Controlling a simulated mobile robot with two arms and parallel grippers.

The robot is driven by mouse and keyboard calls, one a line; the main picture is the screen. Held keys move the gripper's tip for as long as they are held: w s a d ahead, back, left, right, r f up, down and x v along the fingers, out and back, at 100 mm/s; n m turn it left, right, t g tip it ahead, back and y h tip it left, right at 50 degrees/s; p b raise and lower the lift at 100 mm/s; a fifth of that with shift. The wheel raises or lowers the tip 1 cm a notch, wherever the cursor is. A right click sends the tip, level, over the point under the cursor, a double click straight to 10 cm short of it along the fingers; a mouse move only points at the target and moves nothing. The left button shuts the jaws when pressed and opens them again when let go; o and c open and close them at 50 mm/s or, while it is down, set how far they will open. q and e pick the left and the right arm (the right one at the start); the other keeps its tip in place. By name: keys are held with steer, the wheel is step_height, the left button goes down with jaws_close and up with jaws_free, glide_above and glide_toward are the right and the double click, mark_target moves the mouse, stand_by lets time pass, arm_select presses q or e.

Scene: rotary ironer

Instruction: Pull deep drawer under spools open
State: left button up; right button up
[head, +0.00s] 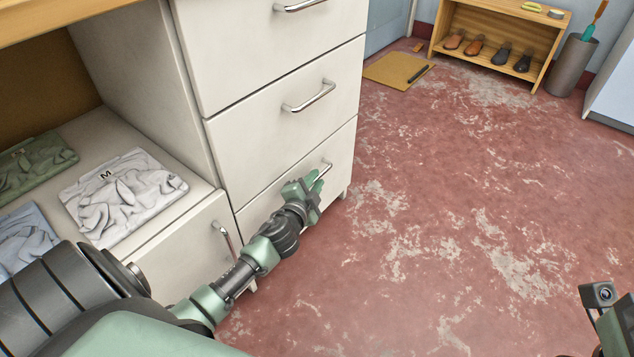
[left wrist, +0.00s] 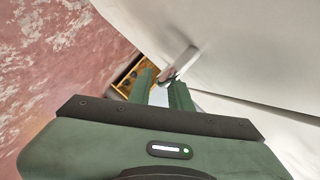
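The white drawer unit has stacked drawers with metal bar handles. Its lowest drawer front (head: 270,200) looks flush with the unit. My left gripper (head: 318,178) is at this drawer's handle (head: 327,168), partly covering it. In the left wrist view, the two green fingers (left wrist: 164,88) stand apart, with the handle (left wrist: 182,62) at their tips, between or just beyond them; I cannot tell whether they touch it. Only a small dark part of my right arm, with its camera, shows at the lower right edge. No spools are in view.
The middle drawer (head: 265,130) is above, also shut. A cabinet door with a handle (head: 227,240) stands left, below a shelf with folded garments (head: 125,195). The red floor (head: 450,220) in front is clear. A shoe rack (head: 495,45) and grey bin (head: 572,65) stand far back.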

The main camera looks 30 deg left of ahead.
arm_select(q)
steer(key=shift+x, duration=0.9)
jaws_close()
stand_by(0.8)
